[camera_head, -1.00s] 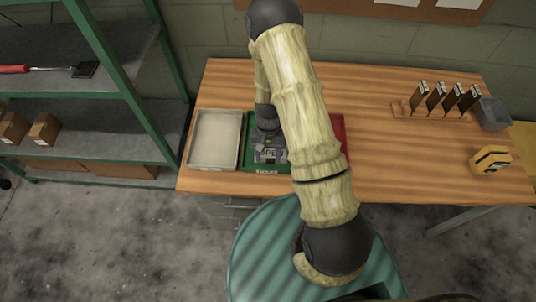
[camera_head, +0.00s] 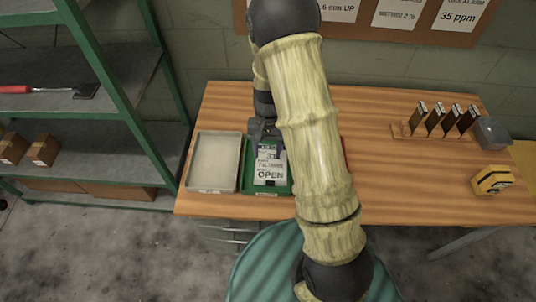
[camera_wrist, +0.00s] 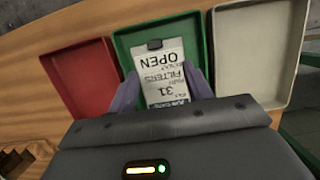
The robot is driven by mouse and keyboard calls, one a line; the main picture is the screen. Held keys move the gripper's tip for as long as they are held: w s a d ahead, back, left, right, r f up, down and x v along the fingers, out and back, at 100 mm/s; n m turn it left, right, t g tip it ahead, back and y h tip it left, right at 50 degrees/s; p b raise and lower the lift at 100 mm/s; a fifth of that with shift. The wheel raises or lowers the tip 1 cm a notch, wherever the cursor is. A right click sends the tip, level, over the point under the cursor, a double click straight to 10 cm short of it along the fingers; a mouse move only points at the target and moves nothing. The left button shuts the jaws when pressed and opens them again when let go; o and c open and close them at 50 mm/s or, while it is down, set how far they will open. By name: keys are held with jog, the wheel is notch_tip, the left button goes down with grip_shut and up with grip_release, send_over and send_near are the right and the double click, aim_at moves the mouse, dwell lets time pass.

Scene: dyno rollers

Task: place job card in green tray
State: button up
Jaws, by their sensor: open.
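The job card (camera_head: 270,166) is white with dark print reading "OPEN", and lies in the green tray (camera_head: 283,188) on the wooden table. It also shows in the wrist view (camera_wrist: 163,68), where the green tray (camera_wrist: 126,42) surrounds it. My gripper (camera_wrist: 163,86) is open, with one purple-grey finger on each side of the card's near part. Whether the fingers touch the card I cannot tell. In the head view my arm hides most of the gripper, just behind the card.
A pale empty tray (camera_head: 213,162) stands left of the green tray in the head view. A red tray (camera_wrist: 82,75) shows on its other side. A card rack (camera_head: 436,132), a grey bin (camera_head: 491,134) and a yellow device (camera_head: 492,180) stand at the right. The table between is clear.

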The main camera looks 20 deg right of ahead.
jog(key=shift+d, duration=0.1)
dwell(0.3)
jog(key=s+d+r+n+t, duration=0.1)
jog(key=s+r+n+t, duration=0.2)
jog(key=s+r, duration=0.7)
notch_tip(320, 180, up, 4)
jog(key=shift+s+d+r+n+t+h, duration=0.2)
jog(key=shift+n+t+h, duration=0.15)
jog(key=shift+t, duration=0.75)
jog(key=shift+r+p, duration=0.35)
jog(key=shift+p, duration=0.05)
